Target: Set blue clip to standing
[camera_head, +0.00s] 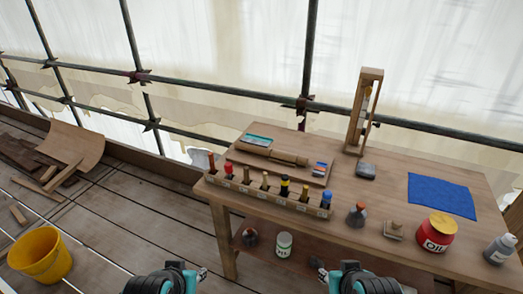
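A blue-topped piece (326,199) stands at the right end of the front rack. My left gripper (201,273) is at the bottom of the view, in front of the bench and apart from everything on it. My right gripper (320,270) is at the bottom, also in front of the bench. Their finger openings are too small to read, and I see nothing held.
The workbench (400,187) carries a rack (262,194) of tools, a tall wooden frame (352,130), a blue cloth (441,195), a red oil can (434,234) and a grey bottle (498,250). A yellow bucket (40,258) stands on the plank floor. Scaffold poles run behind.

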